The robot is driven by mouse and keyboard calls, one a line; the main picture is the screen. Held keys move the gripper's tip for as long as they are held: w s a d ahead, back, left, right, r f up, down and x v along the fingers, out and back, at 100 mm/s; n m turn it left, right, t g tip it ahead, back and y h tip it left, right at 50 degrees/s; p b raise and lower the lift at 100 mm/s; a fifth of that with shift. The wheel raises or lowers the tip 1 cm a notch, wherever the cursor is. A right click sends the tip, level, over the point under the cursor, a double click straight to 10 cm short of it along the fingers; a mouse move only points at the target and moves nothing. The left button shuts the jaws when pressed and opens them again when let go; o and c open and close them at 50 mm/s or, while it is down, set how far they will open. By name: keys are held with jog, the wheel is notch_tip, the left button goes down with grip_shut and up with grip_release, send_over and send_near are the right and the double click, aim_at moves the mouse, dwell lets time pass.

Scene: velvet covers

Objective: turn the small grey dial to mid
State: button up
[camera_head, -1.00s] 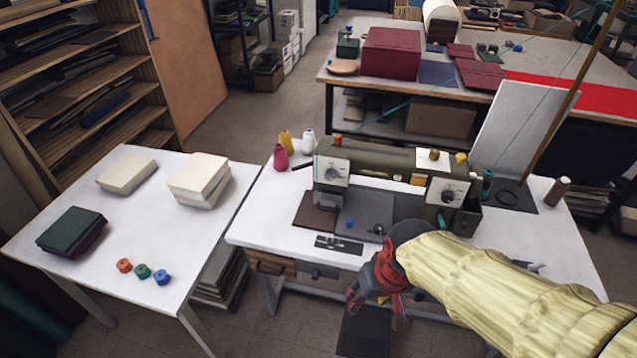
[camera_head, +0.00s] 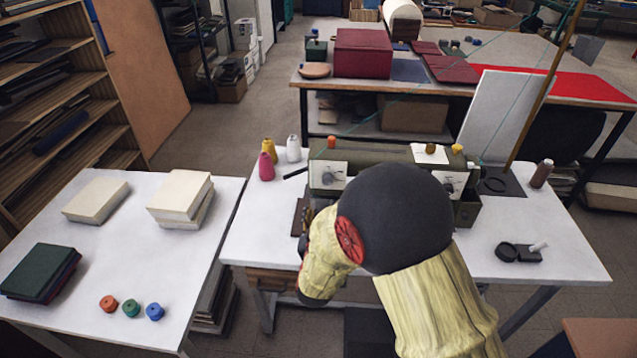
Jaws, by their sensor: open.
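The olive sewing machine (camera_head: 375,155) stands on the white table at centre. A white panel at its left end bears a small grey dial (camera_head: 329,174); its pointer setting is too small to read. I cannot tell for sure which one the task names. My arm's black joint and yellow sleeve stand in front of the machine and hide its middle and bed. My gripper's fingers cannot be made out; the arm hides them.
Thread cones (camera_head: 267,166) stand left of the machine. A black magnifier-like tool (camera_head: 517,253) lies on the table's right. The left table (camera_head: 95,235) holds books, cream blocks and coloured spools (camera_head: 131,308). A thin wooden pole (camera_head: 545,90) rises behind on the right.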

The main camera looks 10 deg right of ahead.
aim_at(328, 179)
jog(key=w+d+r+b, duration=0.1)
jog(key=w+r, duration=0.1)
jog(key=w, duration=0.1)
jog(key=w+d+r+t+h+b, duration=0.1)
jog(key=w+d+r, duration=0.1)
jog(key=w, duration=0.2)
jog(key=shift+w+d, duration=0.2)
jog(key=shift+d, duration=0.1)
jog(key=c, duration=0.4)
jog(key=c, duration=0.7)
grip_shut()
